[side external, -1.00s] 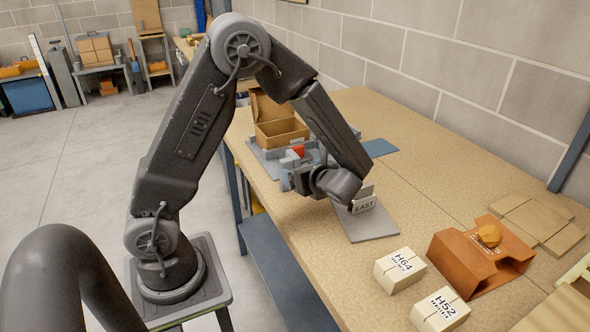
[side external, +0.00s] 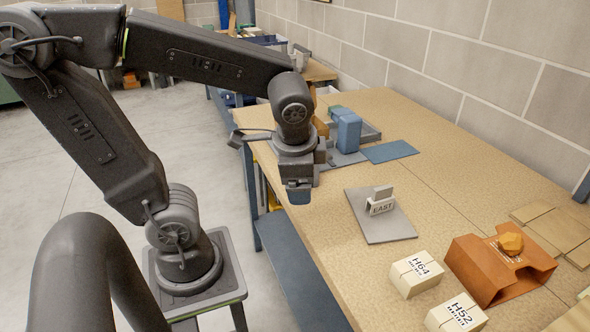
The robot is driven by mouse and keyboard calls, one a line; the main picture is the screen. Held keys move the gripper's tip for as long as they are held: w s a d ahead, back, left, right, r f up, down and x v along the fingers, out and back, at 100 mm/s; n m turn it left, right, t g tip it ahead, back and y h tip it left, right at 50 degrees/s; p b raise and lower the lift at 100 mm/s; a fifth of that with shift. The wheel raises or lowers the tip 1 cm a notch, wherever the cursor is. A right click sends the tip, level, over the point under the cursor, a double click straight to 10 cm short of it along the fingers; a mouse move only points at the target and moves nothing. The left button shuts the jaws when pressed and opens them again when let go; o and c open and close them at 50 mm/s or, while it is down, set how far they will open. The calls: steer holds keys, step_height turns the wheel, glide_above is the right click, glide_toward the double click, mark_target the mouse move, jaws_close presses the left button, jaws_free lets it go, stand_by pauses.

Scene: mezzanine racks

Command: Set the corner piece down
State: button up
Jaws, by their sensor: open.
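My gripper (side external: 298,196) points down near the table's left edge, left of the EAST plate. It is open; a dark blue part shows at its lower end, and I cannot tell whether this is a finger or a piece. No object is clearly recognisable as the corner piece. A grey plate (side external: 382,229) carries a small stand labelled EAST (side external: 381,207). My wrist hides part of the back area.
A flat blue mat (side external: 390,151) lies right of the blue block. Cartons H64 (side external: 417,273) and H52 (side external: 457,315) and an orange holder (side external: 500,268) with an orange lump stand at front right. The middle of the table (side external: 450,180) is clear. A block wall runs behind.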

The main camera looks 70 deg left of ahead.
steer(key=s+d+r+n+t+h, duration=0.1)
steer(key=r+n, duration=0.1)
steer(key=s+d+r+n+t+h, duration=0.1)
steer(key=d+n+t+h, duration=0.1)
steer(key=shift+s+d+r, duration=0.2)
steer(key=shift+d+r, duration=0.1)
steer(key=shift+r, duration=0.05)
stand_by(1.1)
